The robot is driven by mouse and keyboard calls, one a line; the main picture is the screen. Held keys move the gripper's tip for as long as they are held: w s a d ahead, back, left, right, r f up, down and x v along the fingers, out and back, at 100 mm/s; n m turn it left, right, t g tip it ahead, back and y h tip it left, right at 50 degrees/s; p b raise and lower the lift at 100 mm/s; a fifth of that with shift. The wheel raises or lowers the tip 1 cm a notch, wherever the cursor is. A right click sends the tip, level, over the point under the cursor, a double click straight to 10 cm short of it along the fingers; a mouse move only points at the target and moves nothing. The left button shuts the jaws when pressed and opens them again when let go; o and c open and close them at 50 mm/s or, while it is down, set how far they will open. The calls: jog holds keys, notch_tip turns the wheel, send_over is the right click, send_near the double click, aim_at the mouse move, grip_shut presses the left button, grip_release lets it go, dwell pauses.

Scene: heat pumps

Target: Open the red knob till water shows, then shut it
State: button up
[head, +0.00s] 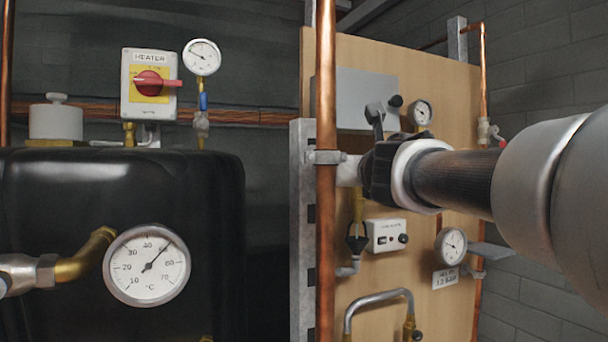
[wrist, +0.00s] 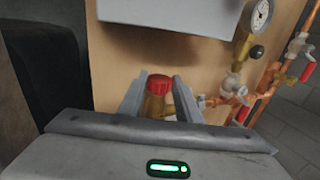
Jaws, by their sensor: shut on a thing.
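The red knob (wrist: 158,84) is a ribbed red cap on a brass body (wrist: 155,106) in front of the wooden board, seen in the wrist view. My gripper (wrist: 161,79) has its two grey fingers on either side of the knob and is shut on it. In the head view my gripper (head: 374,118) reaches in from the right, in front of the board. The knob is hidden behind my gripper and arm there. No water shows in either view.
A vertical copper pipe (head: 326,230) stands just left of my gripper. The board (head: 440,75) carries gauges and a grey box (head: 352,92). A black tank (head: 60,210) with a temperature gauge (head: 147,265) fills the left. Red-handled valves (wrist: 307,71) sit at right in the wrist view.

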jog(key=shift+h, duration=0.3)
jog(key=o, duration=1.1)
jog(key=shift+c, duration=0.2)
